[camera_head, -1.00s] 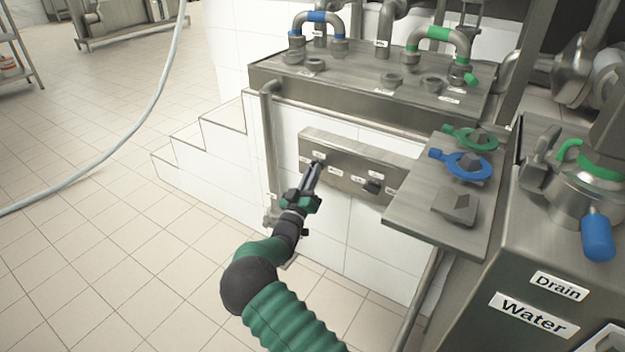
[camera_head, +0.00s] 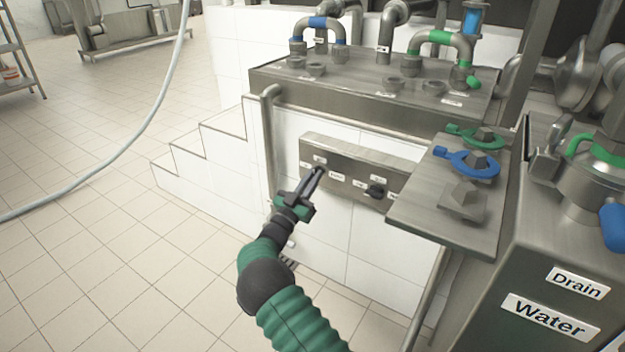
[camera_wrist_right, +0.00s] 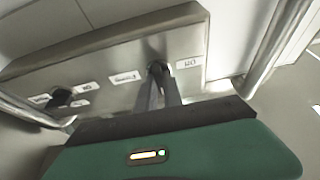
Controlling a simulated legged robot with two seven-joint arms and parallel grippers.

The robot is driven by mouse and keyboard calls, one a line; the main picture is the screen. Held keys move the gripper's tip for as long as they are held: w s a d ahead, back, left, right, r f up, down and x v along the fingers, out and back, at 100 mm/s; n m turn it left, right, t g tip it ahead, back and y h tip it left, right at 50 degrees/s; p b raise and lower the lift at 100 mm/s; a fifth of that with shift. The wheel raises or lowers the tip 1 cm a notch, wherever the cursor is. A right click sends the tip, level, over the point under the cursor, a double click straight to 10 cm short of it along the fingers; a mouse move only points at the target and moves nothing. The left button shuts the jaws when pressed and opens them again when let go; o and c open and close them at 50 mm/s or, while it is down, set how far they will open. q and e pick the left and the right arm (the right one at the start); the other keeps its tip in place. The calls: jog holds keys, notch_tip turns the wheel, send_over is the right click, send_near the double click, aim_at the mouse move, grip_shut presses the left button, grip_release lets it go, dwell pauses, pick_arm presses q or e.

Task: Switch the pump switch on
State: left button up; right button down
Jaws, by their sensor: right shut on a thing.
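A steel switch panel (camera_head: 347,172) is fixed to the white tiled wall and carries two dark rotary switches with small white labels. My right gripper (camera_head: 319,170) reaches up to the panel's left switch, and its two long fingers are shut on that switch. In the right wrist view the fingertips close around the left switch knob (camera_wrist_right: 158,68), which they partly hide. The other switch (camera_head: 375,191) is to the right and free; it also shows in the right wrist view (camera_wrist_right: 62,97). The labels are too small to tell which one is the pump switch. My left gripper is out of view.
A steel shelf with blue and green valve handles (camera_head: 470,161) juts out right of the panel. A vertical pipe (camera_head: 268,140) runs left of it. White steps (camera_head: 205,160) and a hose (camera_head: 130,140) are further left. The tiled floor at left is open.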

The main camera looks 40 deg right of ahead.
jog(key=shift+f, duration=0.4)
jog(key=c, duration=1.5)
grip_release()
jog(key=shift+r, duration=0.15)
jog(key=p+v, duration=0.7)
jog(key=v, duration=1)
jog(key=shift+w, duration=0.1)
